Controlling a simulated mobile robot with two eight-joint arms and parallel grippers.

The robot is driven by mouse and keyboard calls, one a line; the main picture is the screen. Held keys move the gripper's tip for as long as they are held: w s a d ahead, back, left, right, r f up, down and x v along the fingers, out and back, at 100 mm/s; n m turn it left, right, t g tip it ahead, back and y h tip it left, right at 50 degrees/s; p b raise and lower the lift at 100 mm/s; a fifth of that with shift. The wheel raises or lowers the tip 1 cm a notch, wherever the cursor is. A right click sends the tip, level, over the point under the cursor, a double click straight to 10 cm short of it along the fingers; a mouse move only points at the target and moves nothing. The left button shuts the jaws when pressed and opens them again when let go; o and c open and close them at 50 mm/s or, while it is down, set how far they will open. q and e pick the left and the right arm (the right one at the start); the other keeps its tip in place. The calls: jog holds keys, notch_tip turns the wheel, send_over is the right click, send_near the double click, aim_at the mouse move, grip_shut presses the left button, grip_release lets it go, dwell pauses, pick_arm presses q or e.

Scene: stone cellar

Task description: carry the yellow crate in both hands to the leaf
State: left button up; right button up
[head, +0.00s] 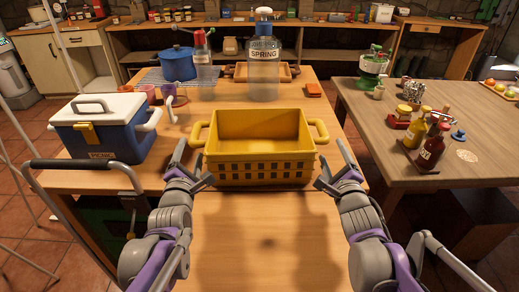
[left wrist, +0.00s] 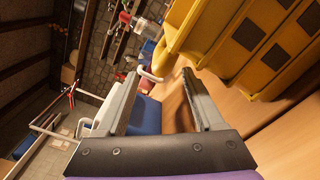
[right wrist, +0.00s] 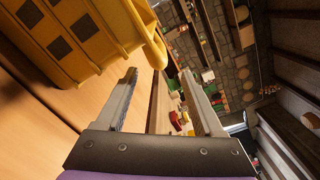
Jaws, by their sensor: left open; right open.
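The yellow crate (head: 260,170) stands upright and looks empty on the wooden table (head: 262,235), with a loop handle at its left (head: 198,134) and right (head: 319,131) ends. My left gripper (head: 195,164) is open and empty, just in front of and below the left handle. My right gripper (head: 331,163) is open and empty, likewise by the right handle. The wrist views show the crate (left wrist: 250,40) (right wrist: 75,35) close beyond the fingertips, with no handle between the fingers. I cannot tell which surface is the leaf.
A blue-white cooler (head: 105,140) stands left of the crate. Behind it are a blue pot (head: 178,64), a SPRING bottle (head: 263,70) and a wooden tray (head: 290,72). A second table (head: 420,165) at the right holds bottles (head: 430,147). The table front is bare.

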aim_at(196, 132)
pick_arm(q)
jog(key=w, duration=1)
jog(key=shift+a+f, duration=0.1)
jog(key=shift+a, duration=0.2)
pick_arm(e)
jog(key=w, duration=1)
jog(key=shift+a, duration=0.3)
pick_arm(q)
grip_shut()
pick_arm(e)
grip_shut()
